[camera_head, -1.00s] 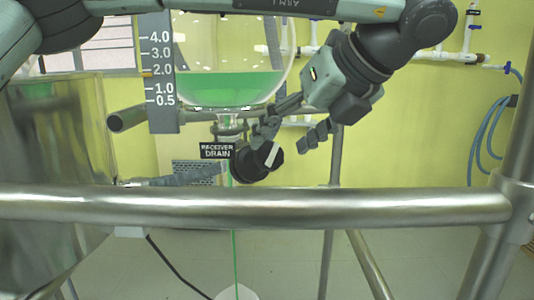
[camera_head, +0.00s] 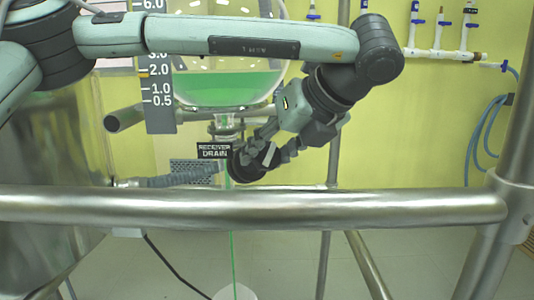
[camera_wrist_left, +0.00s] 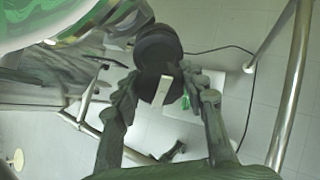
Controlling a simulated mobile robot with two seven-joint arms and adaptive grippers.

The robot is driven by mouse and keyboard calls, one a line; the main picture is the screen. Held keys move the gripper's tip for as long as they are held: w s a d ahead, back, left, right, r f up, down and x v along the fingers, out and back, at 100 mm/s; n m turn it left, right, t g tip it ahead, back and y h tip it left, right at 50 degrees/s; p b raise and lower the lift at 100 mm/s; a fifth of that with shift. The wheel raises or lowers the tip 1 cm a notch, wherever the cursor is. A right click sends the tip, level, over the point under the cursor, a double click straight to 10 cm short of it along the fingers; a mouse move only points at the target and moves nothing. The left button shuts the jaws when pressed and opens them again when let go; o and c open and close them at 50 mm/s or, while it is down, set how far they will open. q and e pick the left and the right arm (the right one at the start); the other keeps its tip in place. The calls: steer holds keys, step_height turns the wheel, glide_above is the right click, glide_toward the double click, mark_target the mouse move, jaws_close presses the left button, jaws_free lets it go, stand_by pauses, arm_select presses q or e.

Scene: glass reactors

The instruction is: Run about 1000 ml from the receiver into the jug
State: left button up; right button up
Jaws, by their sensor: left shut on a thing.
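The glass receiver (camera_head: 225,98) holds green liquid (camera_head: 228,86), its surface just under the 2.0 mark of the scale (camera_head: 160,95). Below it is the drain with the sign "RECEIVER DRAIN" (camera_head: 214,151) and a black round valve knob (camera_head: 240,168) with a pale bar. My left gripper (camera_head: 268,152) is shut on the knob, which also shows between its fingers in the left wrist view (camera_wrist_left: 158,50). A thin green stream (camera_head: 232,250) falls from the drain toward the white jug (camera_head: 235,293), mostly cut off at the bottom edge. My right gripper is out of view.
A thick steel rail (camera_head: 330,207) crosses in front, below the drain. A steel post (camera_head: 500,170) stands at the right and a large shiny metal vessel (camera_head: 50,150) at the left. Blue hoses (camera_head: 487,135) hang on the back wall.

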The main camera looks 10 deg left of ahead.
arm_select(q)
steer(key=shift+c, duration=1.1)
steer(key=shift+m+y, duration=0.3)
steer(key=shift+m, duration=0.7)
steer(key=shift+m+g+y+p, duration=0.3)
steer(key=shift+m+p, duration=0.1)
steer(key=shift+m, duration=1.6)
steer(key=shift+d+m+y+p, duration=0.1)
steer(key=shift+m+y+p, duration=0.4)
steer(key=shift+m, duration=0.3)
steer(key=m, duration=0.2)
steer(key=shift+m+y+p, duration=0.3)
steer(key=shift+p, duration=0.05)
steer(key=shift+f+m, duration=0.1)
steer(key=shift+m, duration=0.5)
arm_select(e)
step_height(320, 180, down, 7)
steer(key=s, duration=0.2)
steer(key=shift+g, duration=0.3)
